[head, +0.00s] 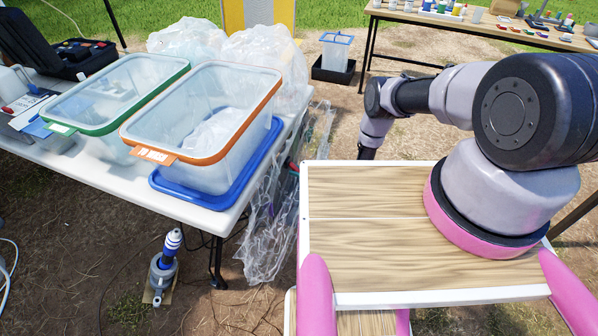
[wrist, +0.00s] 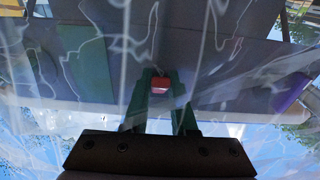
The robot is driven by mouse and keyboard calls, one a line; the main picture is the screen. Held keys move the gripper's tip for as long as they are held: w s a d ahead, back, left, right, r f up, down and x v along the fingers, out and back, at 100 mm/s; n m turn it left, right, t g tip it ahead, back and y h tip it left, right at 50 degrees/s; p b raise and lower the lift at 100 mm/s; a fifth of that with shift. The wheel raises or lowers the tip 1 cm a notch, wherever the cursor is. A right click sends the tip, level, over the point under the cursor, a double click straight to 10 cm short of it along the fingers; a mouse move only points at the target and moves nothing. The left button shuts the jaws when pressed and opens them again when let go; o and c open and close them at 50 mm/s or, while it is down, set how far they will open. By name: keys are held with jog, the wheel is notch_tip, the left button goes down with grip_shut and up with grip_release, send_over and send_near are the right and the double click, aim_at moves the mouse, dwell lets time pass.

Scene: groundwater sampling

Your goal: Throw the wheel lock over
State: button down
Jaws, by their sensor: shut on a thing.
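In the wrist view my gripper (wrist: 159,80) has its two dark green fingers close together, with a small red block (wrist: 161,86) between the tips. The red block may be the wheel lock's tab; its mount and any wheel cannot be made out. Clear, wrinkled plastic seems to lie across this view and blurs the details.
A white table (head: 95,168) at left holds green-rimmed (head: 100,126) and orange-rimmed (head: 200,158) clear bins and a blue lid (head: 236,178). Clear plastic sheeting (head: 268,225) hangs at its right end. A blue-and-white device (head: 165,262) stands on the ground. A second table (head: 470,27) is behind.

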dwell(0.3)
jog(key=c, duration=0.7)
grip_release()
jog(key=shift+v, duration=3.75)
jog(key=shift+f, duration=0.1)
